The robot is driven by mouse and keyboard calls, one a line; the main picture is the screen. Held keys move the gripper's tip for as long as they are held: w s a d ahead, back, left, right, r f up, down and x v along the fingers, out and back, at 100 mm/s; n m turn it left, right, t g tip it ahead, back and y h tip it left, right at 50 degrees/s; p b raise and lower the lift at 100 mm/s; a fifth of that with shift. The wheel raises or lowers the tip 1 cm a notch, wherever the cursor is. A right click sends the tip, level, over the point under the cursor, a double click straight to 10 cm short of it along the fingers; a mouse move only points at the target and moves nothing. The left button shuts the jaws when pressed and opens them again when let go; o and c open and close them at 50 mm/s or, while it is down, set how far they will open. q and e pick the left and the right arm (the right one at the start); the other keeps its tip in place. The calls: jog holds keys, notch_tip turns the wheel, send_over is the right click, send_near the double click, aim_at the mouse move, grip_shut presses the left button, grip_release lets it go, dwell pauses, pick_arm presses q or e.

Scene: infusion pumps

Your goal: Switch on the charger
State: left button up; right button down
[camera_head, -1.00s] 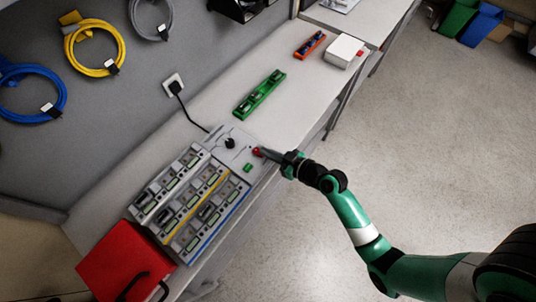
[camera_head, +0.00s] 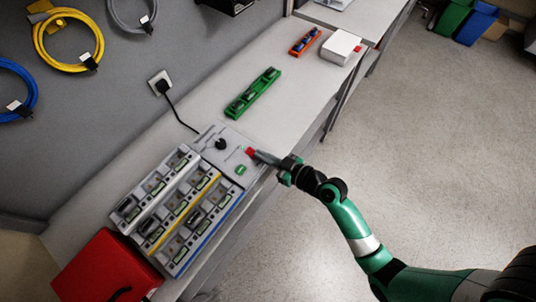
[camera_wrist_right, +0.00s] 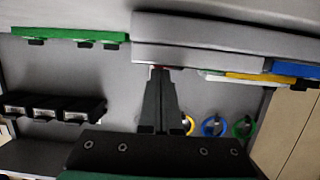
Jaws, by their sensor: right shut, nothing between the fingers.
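The charger (camera_head: 226,143) is a grey panel on the bench with rows of battery slots, a black knob (camera_head: 220,144), a green button (camera_head: 240,170) and a red switch (camera_head: 250,153). My right gripper (camera_head: 257,155) is shut and empty, its tips at the red switch. They look touching, but I cannot be sure. In the right wrist view the closed fingers (camera_wrist_right: 158,75) reach the charger's edge, with a little red at the tips. The fingers partly hide the switch. My left gripper is not in view.
A black cable runs from the charger to a wall socket (camera_head: 160,82). A green tray (camera_head: 252,94), an orange tray (camera_head: 305,41) and a white box (camera_head: 340,47) lie further along the bench. A red box (camera_head: 105,270) stands at the near end. Coiled cables hang on the wall.

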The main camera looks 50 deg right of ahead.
jog(key=r+p, duration=0.4)
jog(key=r, duration=0.1)
jog(key=shift+s+r+p, duration=0.2)
jog(key=shift+s+p, duration=0.05)
jog(key=shift+p, duration=0.05)
jog(key=s+d+b, duration=0.1)
jog(key=s+b, duration=0.1)
jog(key=s, duration=0.7)
jog(key=shift+s+d, duration=0.2)
jog(key=shift+s, duration=0.2)
jog(key=shift+f, duration=0.1)
